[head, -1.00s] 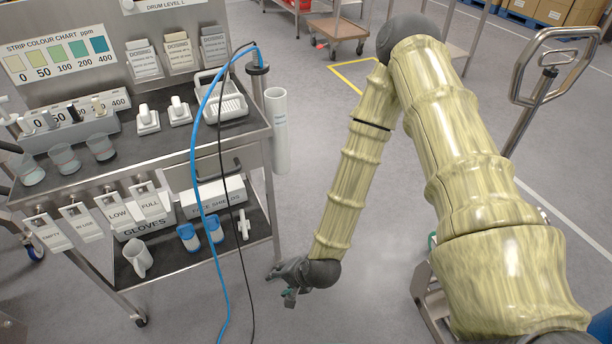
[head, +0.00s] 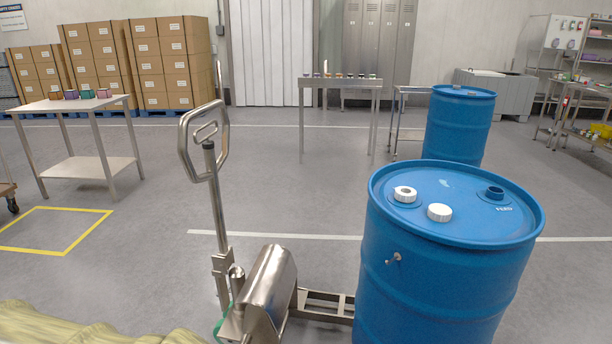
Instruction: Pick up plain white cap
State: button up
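A plain white cap (head: 440,212) lies on the top of the near blue drum (head: 440,262), towards its front. A second white cap (head: 405,194) sits just left of it and a little farther back. That one has a dark opening or recess in its middle. The two caps look close but apart. A dark blue open port (head: 494,193) stands at the right of the drum top, beside the word FEED. My gripper is out of view; only part of my arm shows at the bottom left.
A steel pallet-truck handle (head: 207,150) and a metal housing (head: 270,285) stand left of the near drum. A second blue drum (head: 458,130) stands behind it. Steel tables (head: 75,108) and stacked cartons (head: 170,65) are farther back. The middle floor is mostly clear.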

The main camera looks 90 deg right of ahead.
aim_at(437, 212)
jog(key=z, duration=0.1)
jog(key=i, duration=0.2)
jog(key=z, duration=3.9)
